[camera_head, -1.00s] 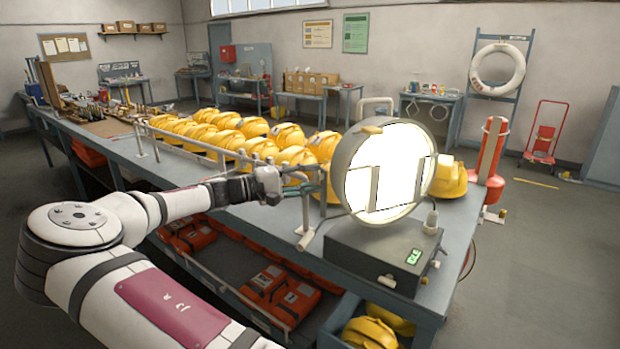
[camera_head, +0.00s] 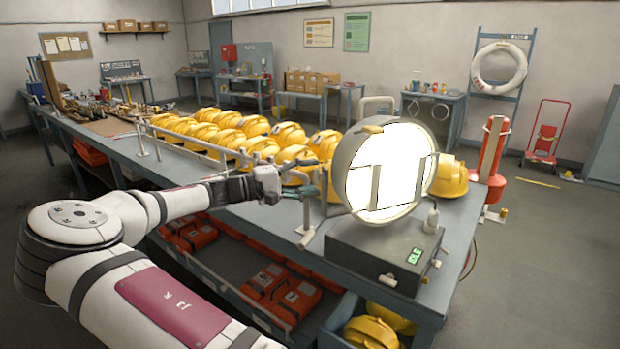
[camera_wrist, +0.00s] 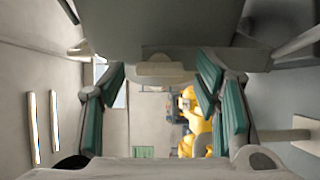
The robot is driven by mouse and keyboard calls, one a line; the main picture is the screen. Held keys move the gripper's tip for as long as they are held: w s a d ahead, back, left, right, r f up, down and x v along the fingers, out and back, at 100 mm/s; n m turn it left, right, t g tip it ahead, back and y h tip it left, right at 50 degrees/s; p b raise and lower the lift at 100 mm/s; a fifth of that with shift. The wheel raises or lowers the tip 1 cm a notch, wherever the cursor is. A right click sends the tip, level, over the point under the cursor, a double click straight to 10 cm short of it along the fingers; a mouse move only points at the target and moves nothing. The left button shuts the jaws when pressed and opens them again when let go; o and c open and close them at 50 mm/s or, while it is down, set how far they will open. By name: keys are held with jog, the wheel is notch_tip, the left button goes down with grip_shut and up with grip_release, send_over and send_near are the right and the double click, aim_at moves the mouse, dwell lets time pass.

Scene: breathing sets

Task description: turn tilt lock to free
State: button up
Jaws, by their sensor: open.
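A round lamp (camera_head: 392,170) with a bright white face stands on a dark grey base box (camera_head: 375,257) at the near end of the bench. A small tan piece (camera_head: 372,129) sits on top of its rim; no part is clearly marked as the tilt lock. My gripper (camera_head: 312,178) is open and empty just left of the lamp, near a grey upright stand. In the wrist view, my gripper's green-padded fingers (camera_wrist: 165,88) are spread apart. A pale beige piece (camera_wrist: 165,70) shows between them, below a large grey body. I cannot tell how far it is from the pads.
Yellow helmets (camera_head: 258,145) fill the bench (camera_head: 235,213) behind my gripper, with a thin rail along them. A green display (camera_head: 415,256) is on the box. A red-orange float (camera_head: 492,150) stands beyond the bench end.

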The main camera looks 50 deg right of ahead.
jog(key=v, duration=1.1)
jog(key=shift+a, duration=0.25)
jog(key=shift+w, duration=0.1)
